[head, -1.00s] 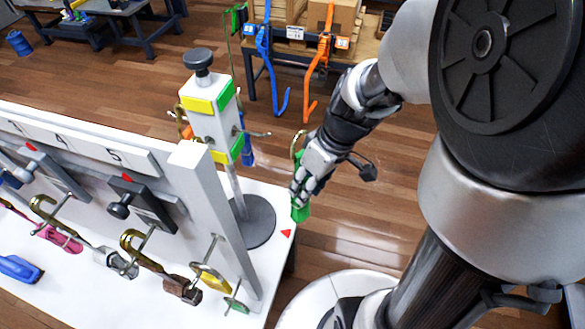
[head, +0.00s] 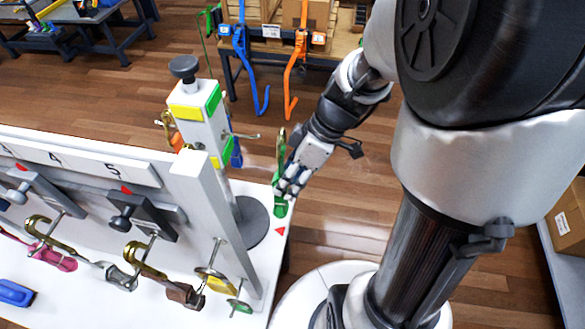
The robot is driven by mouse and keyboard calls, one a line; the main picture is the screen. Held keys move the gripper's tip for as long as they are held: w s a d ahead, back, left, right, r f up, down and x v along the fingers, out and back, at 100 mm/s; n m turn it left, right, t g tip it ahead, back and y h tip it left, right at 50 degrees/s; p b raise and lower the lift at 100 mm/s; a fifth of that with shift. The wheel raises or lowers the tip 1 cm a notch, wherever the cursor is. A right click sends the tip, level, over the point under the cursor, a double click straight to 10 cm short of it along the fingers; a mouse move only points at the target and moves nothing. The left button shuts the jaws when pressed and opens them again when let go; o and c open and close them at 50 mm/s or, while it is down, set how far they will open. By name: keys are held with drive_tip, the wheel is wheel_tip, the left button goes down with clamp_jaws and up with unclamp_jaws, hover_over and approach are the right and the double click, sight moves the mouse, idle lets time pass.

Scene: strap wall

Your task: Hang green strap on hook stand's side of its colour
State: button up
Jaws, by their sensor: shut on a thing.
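My gripper (head: 287,190) is shut on the green strap (head: 281,207), just right of the hook stand. The strap's green end shows below the fingers and a part with a brass-coloured piece shows above them; the fingers hide its middle. The hook stand (head: 200,128) is a white post with a dark knob on top and a round grey base (head: 252,222). Its right face carries green patches (head: 214,99), and its front face carries yellow ones. A metal hook (head: 246,136) sticks out on the green side and looks bare. A blue strap and an orange strap hang on other sides.
A white board (head: 218,220) with clamps and hanging straps stands left of my gripper on the white table. A blue-handled item (head: 15,293) lies on the table. A rack behind holds blue (head: 244,65) and orange straps (head: 293,75).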

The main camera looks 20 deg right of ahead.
drive_tip(key=w+a+f, duration=0.1)
drive_tip(key=w+a, duration=0.3)
drive_tip(key=a, duration=0.1)
drive_tip(key=shift+a+f+b, duration=0.2)
drive_tip(key=shift+f+b, duration=0.1)
drive_tip(key=shift+b, duration=0.05)
idle(0.6)
idle(0.7)
drive_tip(key=o, duration=1.2)
drive_tip(key=shift+c, duration=0.2)
drive_tip(key=shift+r, duration=0.1)
